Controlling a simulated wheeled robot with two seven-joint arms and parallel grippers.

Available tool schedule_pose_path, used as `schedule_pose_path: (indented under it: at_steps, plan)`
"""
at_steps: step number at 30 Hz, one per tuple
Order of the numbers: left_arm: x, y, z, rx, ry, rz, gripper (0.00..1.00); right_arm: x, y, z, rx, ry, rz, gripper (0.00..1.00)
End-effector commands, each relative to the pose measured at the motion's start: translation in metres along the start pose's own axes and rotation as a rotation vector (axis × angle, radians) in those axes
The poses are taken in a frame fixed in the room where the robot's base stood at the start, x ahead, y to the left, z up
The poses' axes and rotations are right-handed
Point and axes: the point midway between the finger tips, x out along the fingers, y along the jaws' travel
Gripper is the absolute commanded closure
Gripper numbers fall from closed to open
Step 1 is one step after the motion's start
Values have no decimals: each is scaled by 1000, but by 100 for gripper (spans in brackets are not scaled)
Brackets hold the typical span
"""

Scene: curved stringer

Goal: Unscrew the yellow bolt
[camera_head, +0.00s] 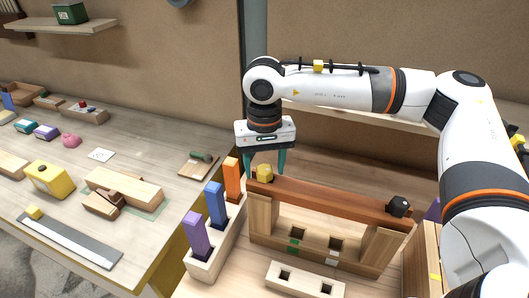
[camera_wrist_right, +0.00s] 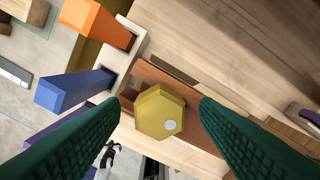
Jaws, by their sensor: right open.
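The yellow bolt (camera_head: 264,172) has a hexagonal head and sits at the left end of the reddish-brown stringer (camera_head: 330,197). In the right wrist view the yellow bolt (camera_wrist_right: 159,111) shows from above, between the two green fingers. My right gripper (camera_head: 266,172) is open and points down at the bolt, one finger on each side. In the wrist view there are gaps between the right gripper (camera_wrist_right: 158,125) fingers and the bolt head. A black bolt (camera_head: 398,206) sits at the stringer's right end. My left gripper is not in view.
A wooden rack (camera_head: 208,262) holding purple, blue and orange blocks stands just left of the stringer. A small block with two square holes (camera_head: 305,281) lies in front. A side table (camera_head: 135,200) at left carries several blocks and tools.

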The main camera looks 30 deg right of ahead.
Motion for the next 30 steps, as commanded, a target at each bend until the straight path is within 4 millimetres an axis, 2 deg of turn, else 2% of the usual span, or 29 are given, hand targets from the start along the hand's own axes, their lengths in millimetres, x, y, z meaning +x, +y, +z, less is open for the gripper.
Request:
schedule_pose_path:
  at_steps: [7, 15, 17, 22, 30]
  plan:
    - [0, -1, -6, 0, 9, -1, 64, 1, 0, 0, 0, 0, 0, 45]
    - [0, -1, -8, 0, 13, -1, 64, 0, 0, 0, 1, 0, 0, 89]
    - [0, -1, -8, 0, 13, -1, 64, 0, 0, 0, 1, 0, 0, 97]
    - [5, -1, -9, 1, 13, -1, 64, 2, 0, 0, -100, 2, 0, 97]
    - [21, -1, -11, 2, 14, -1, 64, 1, 0, 0, -534, 0, 2, 97]
